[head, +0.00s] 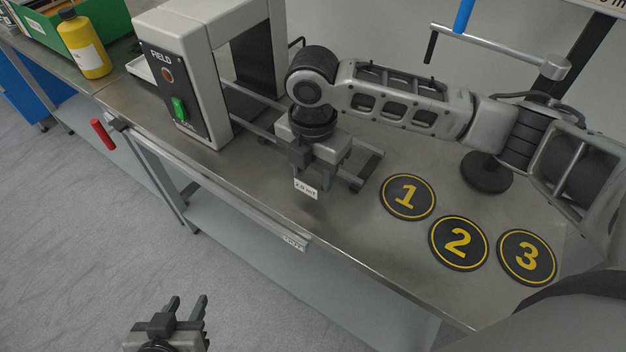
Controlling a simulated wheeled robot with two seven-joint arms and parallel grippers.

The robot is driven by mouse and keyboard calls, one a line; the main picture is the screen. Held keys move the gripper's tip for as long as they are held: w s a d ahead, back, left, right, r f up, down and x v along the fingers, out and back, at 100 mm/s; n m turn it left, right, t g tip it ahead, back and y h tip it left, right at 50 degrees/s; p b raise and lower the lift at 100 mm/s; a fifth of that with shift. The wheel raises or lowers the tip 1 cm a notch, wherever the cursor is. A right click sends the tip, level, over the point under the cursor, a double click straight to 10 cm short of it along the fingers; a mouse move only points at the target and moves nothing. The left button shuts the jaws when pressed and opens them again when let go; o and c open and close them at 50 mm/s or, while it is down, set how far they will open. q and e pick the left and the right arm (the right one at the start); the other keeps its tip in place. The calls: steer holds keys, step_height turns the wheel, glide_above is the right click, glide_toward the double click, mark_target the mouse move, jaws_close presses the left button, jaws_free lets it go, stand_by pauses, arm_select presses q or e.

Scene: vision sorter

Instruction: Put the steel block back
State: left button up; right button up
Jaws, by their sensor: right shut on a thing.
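My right gripper (318,175) is over the bench beside the rails of the FIELD machine, pointing down. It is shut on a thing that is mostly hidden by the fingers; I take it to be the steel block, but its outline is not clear. A small white label (306,189) with print shows just below and in front of the fingers. My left gripper (186,305) is low at the bottom of the view, away from the bench, with its fingers apart and empty.
The FIELD machine (185,88) with a green switch (179,108) stands left of my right gripper. Round pads 1 (391,203), 2 (438,241) and 3 (508,267) lie bare on the bench (345,232). A yellow bottle (84,50) is at far left. A red handle (103,134) juts from the bench edge.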

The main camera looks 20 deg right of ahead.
mark_target(313, 175)
step_height(313, 175, down, 3)
steer(key=shift+f, duration=0.1)
arm_select(q)
steer(key=shift+s+f, duration=0.15)
steer(key=shift+s, duration=0.15)
arm_select(e)
steer(key=shift+w, duration=0.1)
arm_select(q)
steer(key=shift+f, duration=0.15)
arm_select(e)
steer(key=shift+f, duration=0.1)
steer(key=o, duration=1.4)
steer(key=shift+c, duration=0.2)
